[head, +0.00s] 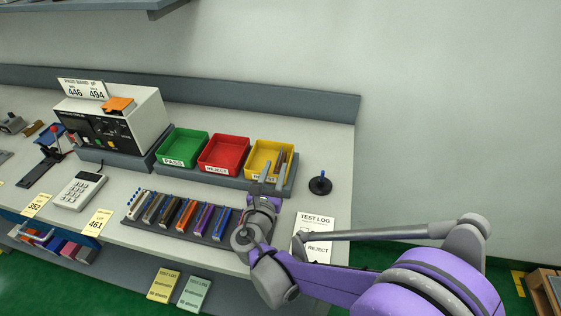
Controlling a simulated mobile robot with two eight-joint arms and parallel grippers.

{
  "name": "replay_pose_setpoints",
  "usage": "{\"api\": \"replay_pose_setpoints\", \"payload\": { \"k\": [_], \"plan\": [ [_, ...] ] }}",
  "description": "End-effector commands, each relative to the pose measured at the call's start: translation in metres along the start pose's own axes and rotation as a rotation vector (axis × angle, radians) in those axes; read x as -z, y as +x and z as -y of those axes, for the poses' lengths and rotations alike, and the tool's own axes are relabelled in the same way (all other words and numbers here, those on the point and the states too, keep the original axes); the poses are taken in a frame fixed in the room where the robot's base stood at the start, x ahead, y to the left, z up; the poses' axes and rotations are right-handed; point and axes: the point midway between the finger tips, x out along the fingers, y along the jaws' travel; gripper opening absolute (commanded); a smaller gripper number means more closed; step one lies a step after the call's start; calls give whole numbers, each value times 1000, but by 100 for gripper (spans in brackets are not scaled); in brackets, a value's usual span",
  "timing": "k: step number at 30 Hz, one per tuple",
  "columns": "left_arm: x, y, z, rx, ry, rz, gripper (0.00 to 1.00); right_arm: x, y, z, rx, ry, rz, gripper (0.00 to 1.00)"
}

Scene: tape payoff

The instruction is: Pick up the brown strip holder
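A row of narrow strip holders lies in a dark rack on the bench in the head view. A brownish strip holder (153,208) is toward the left of the row, beside a dark one; its exact shade is hard to tell at this size. My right gripper (273,170) is at the front of the yellow bin (258,149), well to the right of that holder. Its two fingers are apart and I see nothing clearly held between them. They partly cover the bin's label. My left gripper is not in view.
An orange holder (186,214), a purple one (203,218) and a blue one (222,223) share the rack (178,227). Green (184,146) and red (224,153) bins stand behind. A tester (112,120), a calculator (80,190) and a black spindle (320,185) flank them.

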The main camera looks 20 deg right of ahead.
Motion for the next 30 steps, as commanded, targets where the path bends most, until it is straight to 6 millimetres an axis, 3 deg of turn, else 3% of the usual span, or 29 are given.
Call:
{"api": "replay_pose_setpoints", "payload": {
  "k": [8,16,24,30],
  "plan": [
    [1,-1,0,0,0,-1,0,0,19,0,2,0,0,40],
    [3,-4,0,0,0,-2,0,0,59,1,3,0,-1,40],
    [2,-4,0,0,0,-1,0,0,64,0,0,1,-1,40],
    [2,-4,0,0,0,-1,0,0,64,0,0,0,-1,4]
  ]
}}
